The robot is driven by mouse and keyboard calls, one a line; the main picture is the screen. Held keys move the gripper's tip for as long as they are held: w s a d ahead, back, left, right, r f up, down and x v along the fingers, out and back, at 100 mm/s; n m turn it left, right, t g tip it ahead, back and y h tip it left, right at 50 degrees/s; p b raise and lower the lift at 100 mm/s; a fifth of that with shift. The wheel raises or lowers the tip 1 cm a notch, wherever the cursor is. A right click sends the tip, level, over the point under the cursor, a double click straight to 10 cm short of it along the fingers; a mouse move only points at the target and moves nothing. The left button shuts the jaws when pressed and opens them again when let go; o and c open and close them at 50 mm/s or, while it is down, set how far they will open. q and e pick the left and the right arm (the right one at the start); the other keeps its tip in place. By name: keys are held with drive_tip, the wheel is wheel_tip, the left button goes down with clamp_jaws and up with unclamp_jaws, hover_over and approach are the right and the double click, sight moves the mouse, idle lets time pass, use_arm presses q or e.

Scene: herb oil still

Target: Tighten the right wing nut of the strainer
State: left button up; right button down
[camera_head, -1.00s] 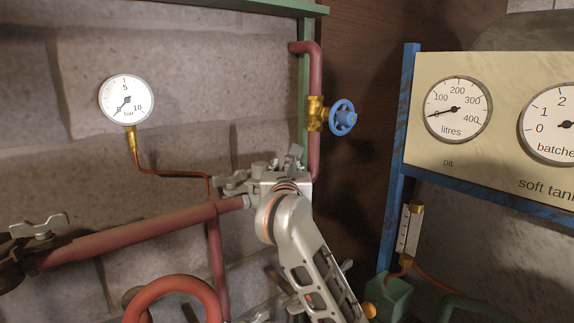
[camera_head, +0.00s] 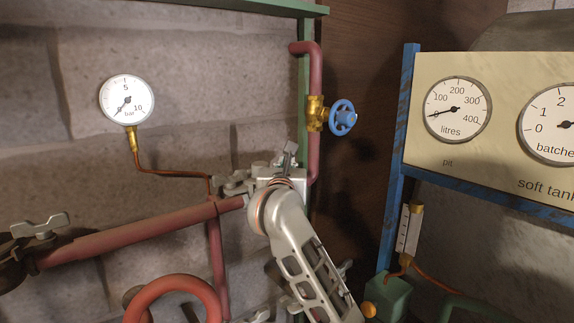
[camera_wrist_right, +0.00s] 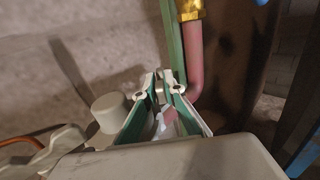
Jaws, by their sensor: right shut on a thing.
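The strainer is a grey metal fitting at the right end of the sloping red pipe, partly hidden behind my right arm in the head view. Its left wing nut (camera_head: 236,182) shows beside my gripper. My right gripper (camera_head: 287,160) is at the strainer's right side. In the right wrist view, the green-lined fingers of this gripper (camera_wrist_right: 163,92) are shut on a small grey piece, the right wing nut (camera_wrist_right: 160,93), mostly hidden between them. A pale round knob (camera_wrist_right: 109,112) stands just left of the fingers, with the left wing nut (camera_wrist_right: 58,148) farther left. My left gripper is not in view.
A blue handwheel valve (camera_head: 342,118) on a red vertical pipe (camera_head: 314,155) is close to the right of my gripper. A pressure gauge (camera_head: 127,101) hangs on the wall at left. A blue-framed gauge panel (camera_head: 490,180) stands at right. Another wing nut (camera_head: 40,226) sits at the far-left pipe end.

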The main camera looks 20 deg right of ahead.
drive_tip(key=shift+a+m+g+h, duration=0.1)
drive_tip(key=shift+m+g+h, duration=0.2)
drive_tip(key=shift+m+h, duration=0.3)
drive_tip(key=c, duration=2.1)
unclamp_jaws()
drive_tip(key=shift+c, duration=0.2)
drive_tip(key=shift+n, duration=0.3)
